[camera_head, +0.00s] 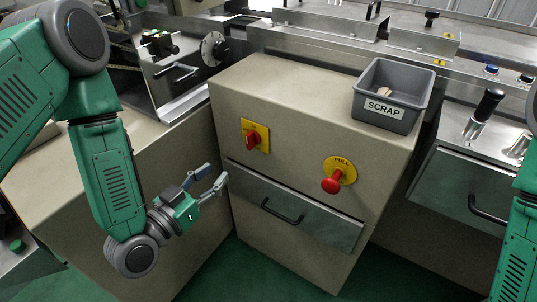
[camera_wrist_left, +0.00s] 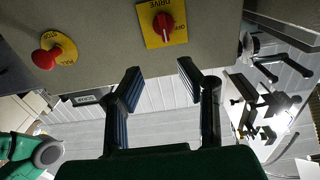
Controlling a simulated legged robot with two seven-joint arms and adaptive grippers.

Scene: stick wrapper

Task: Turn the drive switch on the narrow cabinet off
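The drive switch (camera_head: 254,137) is a red rotary knob on a yellow plate, on the front of the narrow beige cabinet (camera_head: 295,137). In the left wrist view the drive switch (camera_wrist_left: 163,24) shows upside down, with DRIVE and OFF lettering. Its white pointer mark lies away from the OFF lettering. My left gripper (camera_head: 214,174) is open and empty, in front of the cabinet, below and left of the switch, not touching it. In the left wrist view my gripper's fingers (camera_wrist_left: 160,72) stand apart, with the switch beyond the tips. My right gripper is out of view.
A red pull knob (camera_head: 332,184) on a round yellow plate sticks out to the right of the switch. A drawer (camera_head: 300,218) with a black handle is below. A grey SCRAP bin (camera_head: 385,118) stands on the cabinet top. Machinery lies behind and on both sides.

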